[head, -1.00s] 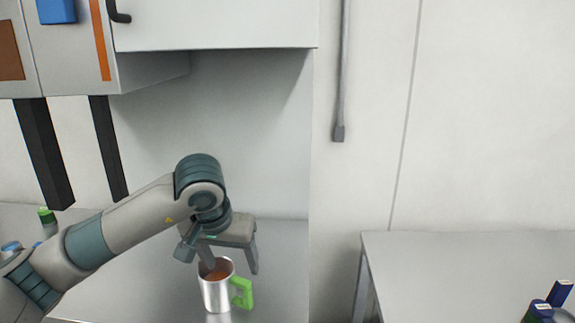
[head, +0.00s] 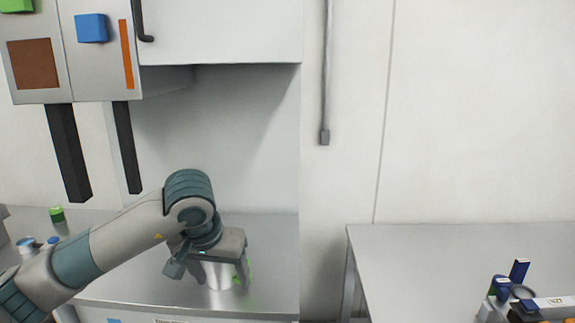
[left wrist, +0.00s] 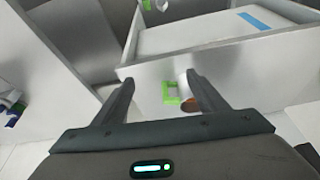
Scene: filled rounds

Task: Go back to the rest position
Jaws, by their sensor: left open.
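A metal mug (head: 219,277) with a green handle (head: 243,273) stands on the grey counter in the head view. My left gripper (head: 211,282) is open, pointing down, and overlaps the mug in the picture, hiding its rim. I cannot tell whether the fingers touch it. In the left wrist view the two fingers (left wrist: 161,85) are spread apart, with a green piece (left wrist: 170,91) like the handle between them. A small brown patch (left wrist: 191,104) shows by the right finger. My right gripper is not in view.
A wall cabinet (head: 220,32) hangs above the grey counter (head: 130,290). A green-topped item (head: 57,214) stands at the counter's left. A second table (head: 430,255) at right holds several blue items (head: 518,270) near the bottom edge. A gap separates both surfaces.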

